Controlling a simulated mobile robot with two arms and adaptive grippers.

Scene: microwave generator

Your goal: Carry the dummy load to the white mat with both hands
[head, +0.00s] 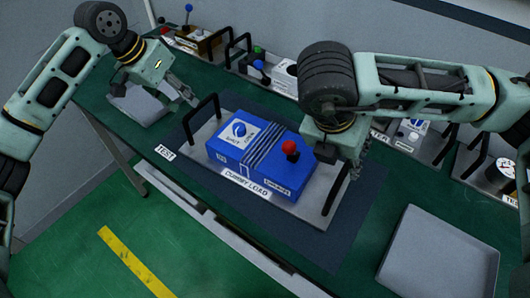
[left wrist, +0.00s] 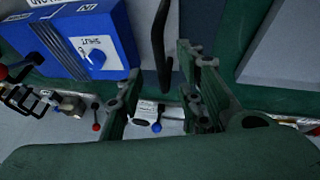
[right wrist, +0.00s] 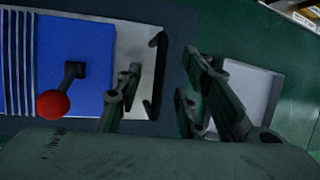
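The dummy load is a blue box (head: 262,155) with a red knob on a grey base plate that has a black handle at each end. It rests on a dark mat marked TEST (head: 352,222). My left gripper (head: 188,92) is open above and beside the left handle (head: 203,112); that handle (left wrist: 162,45) shows between and beyond its fingers in the left wrist view. My right gripper (head: 345,172) is open by the right handle (head: 329,197); that handle (right wrist: 157,75) appears between its fingers in the right wrist view. I cannot tell contact. Pale, rimmed panels lie right (head: 440,255) and left (head: 140,104).
Several instruments with black handles line the back of the green table, including a white-fronted one (head: 284,75). The floor is green with a yellow stripe (head: 138,262). Bare green table lies between the dark mat and the right panel.

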